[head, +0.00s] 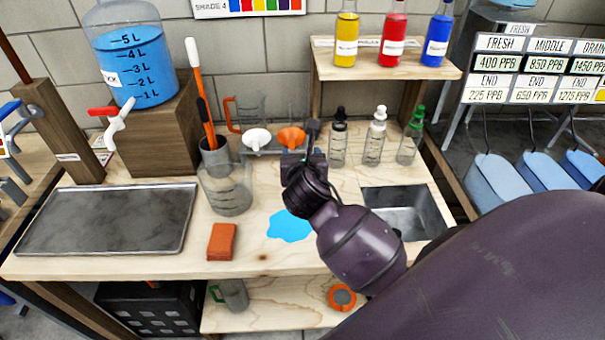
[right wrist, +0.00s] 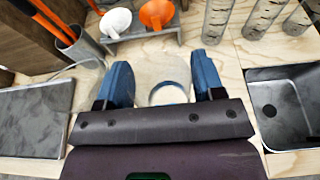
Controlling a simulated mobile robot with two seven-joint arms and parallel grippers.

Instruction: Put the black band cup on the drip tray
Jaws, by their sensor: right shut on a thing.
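The right gripper (head: 303,160) is over the middle of the workbench. In the right wrist view, its two blue fingers (right wrist: 160,64) stand apart on either side of a clear round cup (right wrist: 168,94), and they are shut on it. I see its pale ring and transparent wall, but cannot make out a black band. In the head view, the gripper and wrist hide this cup. The drip tray (head: 105,222) is a flat, empty grey tray at the bench's left, below the blue tank's tap. Its right part also shows in the right wrist view (right wrist: 32,118). My left gripper is not in view.
A clear beaker (head: 228,192) and an orange sponge (head: 222,241) stand between gripper and tray. A blue puddle (head: 288,226) lies on the bench. Behind are a funnel rack (head: 270,150) and several bottles (head: 375,138). A sink (head: 405,208) is at right.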

